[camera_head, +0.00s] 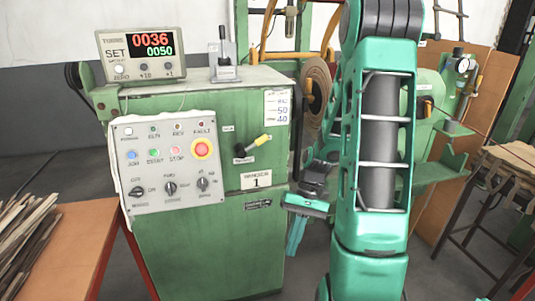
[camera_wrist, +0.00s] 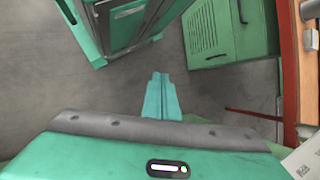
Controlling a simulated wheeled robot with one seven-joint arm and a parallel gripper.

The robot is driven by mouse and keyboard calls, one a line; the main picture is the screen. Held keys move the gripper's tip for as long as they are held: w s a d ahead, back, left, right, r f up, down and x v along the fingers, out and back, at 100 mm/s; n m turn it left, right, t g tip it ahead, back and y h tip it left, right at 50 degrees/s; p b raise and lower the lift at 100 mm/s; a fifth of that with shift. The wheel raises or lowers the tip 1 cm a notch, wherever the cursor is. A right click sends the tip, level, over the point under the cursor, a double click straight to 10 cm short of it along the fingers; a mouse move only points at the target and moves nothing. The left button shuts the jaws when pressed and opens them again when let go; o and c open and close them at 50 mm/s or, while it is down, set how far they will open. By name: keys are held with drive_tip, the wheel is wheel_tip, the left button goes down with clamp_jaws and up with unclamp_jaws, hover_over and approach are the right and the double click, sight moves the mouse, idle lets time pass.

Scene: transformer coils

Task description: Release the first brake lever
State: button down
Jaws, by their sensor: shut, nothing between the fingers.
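A lever with a yellow grip and dark shaft (camera_head: 253,145) sticks out of the front of the green winding machine (camera_head: 205,240), tilted up to the right. A small label lies under it, too small to read surely. My gripper (camera_head: 293,248) hangs in front of the machine's right side, below and to the right of the lever, apart from it. Its teal fingers point down and are together, with nothing between them. In the wrist view the closed fingers (camera_wrist: 160,76) show over bare floor; the lever is not recognizable there.
A grey control panel (camera_head: 170,170) with buttons and knobs is left of the lever. A counter display (camera_head: 140,54) and a grey upright fixture (camera_head: 223,60) stand on top. My arm hides part of the machinery at right. A wooden bench (camera_head: 75,250) is at lower left.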

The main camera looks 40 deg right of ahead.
drive_tip(key=w+a+f+m+t+y, duration=0.2)
drive_tip(key=w+f+m+t+y, duration=0.4)
drive_tip(key=w+t+y, duration=0.4)
drive_tip(key=d+r+m+t+h, duration=0.2)
drive_tip(key=d+m+t+h, duration=0.2)
drive_tip(key=d+t, duration=0.5)
drive_tip(key=w+d+r+m+t+h, duration=0.1)
drive_tip(key=d+r+m+t+h, duration=0.1)
drive_tip(key=d+m+t+h, duration=0.2)
drive_tip(key=d+m+t, duration=0.3)
drive_tip(key=d+t, duration=0.2)
drive_tip(key=shift+w+d+r+t+h, duration=0.15)
drive_tip(key=shift+w+t+h, duration=0.05)
drive_tip(key=shift+t+h, duration=0.2)
drive_tip(key=shift+r, duration=0.15)
